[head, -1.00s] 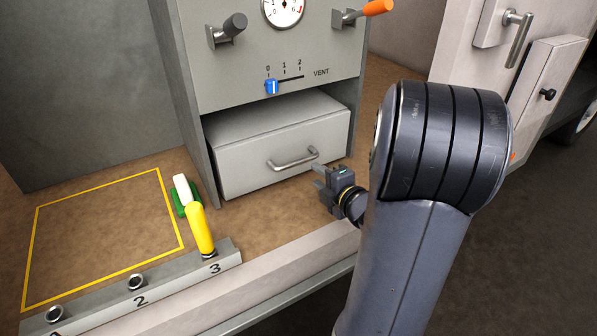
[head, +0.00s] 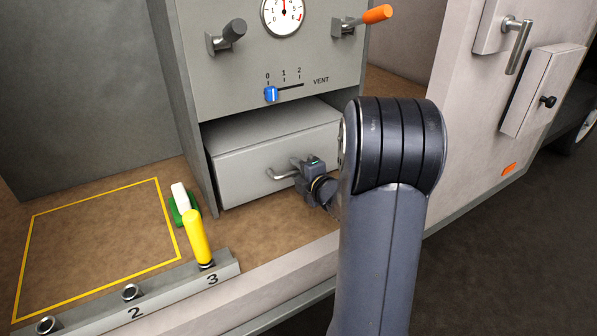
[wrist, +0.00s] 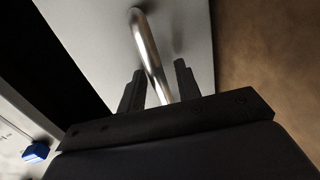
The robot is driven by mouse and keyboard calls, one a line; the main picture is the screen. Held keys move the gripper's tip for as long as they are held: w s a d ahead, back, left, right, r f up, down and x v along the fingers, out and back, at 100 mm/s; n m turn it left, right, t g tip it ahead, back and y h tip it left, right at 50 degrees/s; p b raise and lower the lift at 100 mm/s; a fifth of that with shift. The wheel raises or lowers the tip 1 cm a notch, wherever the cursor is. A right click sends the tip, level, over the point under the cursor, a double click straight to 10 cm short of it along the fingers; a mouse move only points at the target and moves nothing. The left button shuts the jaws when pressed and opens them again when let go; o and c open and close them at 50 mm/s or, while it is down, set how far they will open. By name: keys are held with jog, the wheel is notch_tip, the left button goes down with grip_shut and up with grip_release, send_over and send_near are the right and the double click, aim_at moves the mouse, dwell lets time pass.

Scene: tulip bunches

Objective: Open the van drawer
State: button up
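The van drawer (head: 245,172) is a grey box front under the control panel, and it stands out a little from the cabinet. Its metal bar handle (head: 279,175) is partly hidden by my gripper (head: 300,168) in the head view. In the wrist view the handle (wrist: 149,52) runs down between the two fingers of my gripper (wrist: 158,85). The fingers are apart, one on each side of the bar, with a gap visible on at least the right side. The drawer front (wrist: 90,25) fills the upper middle of the wrist view.
A yellow handle (head: 196,235) stands in a numbered rail at the front left. A green and white object (head: 181,200) lies beside it.

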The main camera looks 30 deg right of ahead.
jog(key=shift+c, duration=0.3)
grip_shut()
jog(key=shift+s, duration=0.1)
